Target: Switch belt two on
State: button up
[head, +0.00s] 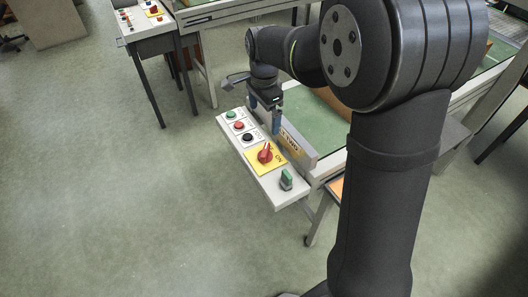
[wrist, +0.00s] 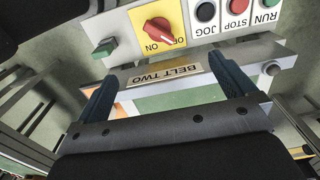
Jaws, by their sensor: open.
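The belt two control panel (head: 262,187) is a pale strip beside the conveyor. It carries a red rotary knob (head: 265,153) on a yellow plate (head: 279,158); ON is printed beside it in the wrist view (wrist: 159,29). A plate reading BELT TWO (wrist: 164,74) stands behind the panel. My gripper (head: 264,118) is open and empty near that plate, apart from the knob.
The conveyor with its green belt (head: 322,118) lies right of the panel, with a raised edge along it. Another similar panel (head: 140,18) stands at the upper left. The floor (head: 120,200) left of the panel is clear.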

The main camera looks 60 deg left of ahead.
notch_tip(320, 180, up, 2)
jog(key=shift+r, duration=0.25)
jog(key=shift+c, duration=0.2)
